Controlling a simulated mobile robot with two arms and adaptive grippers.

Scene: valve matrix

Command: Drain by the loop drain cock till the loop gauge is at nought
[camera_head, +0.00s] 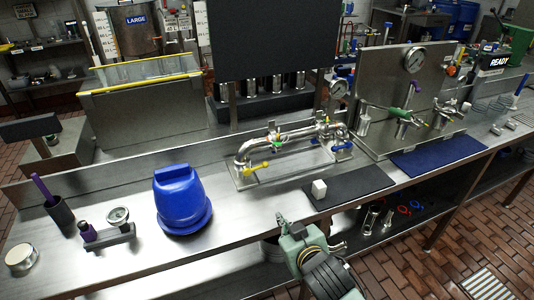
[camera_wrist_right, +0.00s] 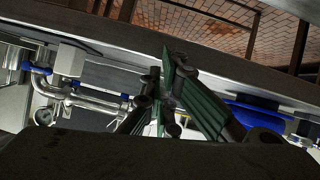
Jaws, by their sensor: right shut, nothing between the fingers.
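The pipe loop (camera_head: 290,138) stands on a metal plate in the middle of the bench. It carries a yellow handle (camera_head: 257,168) at its front left and a blue handle (camera_head: 342,146) at its right. I cannot tell which is the drain cock. A round gauge (camera_head: 338,89) stands at the loop's right end; its needle is too small to read. In the right wrist view the piping (camera_wrist_right: 95,101) and a gauge (camera_wrist_right: 45,116) show at the left. My right gripper (camera_head: 284,222) is shut and empty, in front of the bench edge, apart from the loop; its green fingers (camera_wrist_right: 165,80) meet in the wrist view. My left gripper is out of view.
A blue domed container (camera_head: 183,200) stands left of the loop. A steel panel with a gauge (camera_head: 414,59) and several valves stands at the right. Bare bench lies between container and loop.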

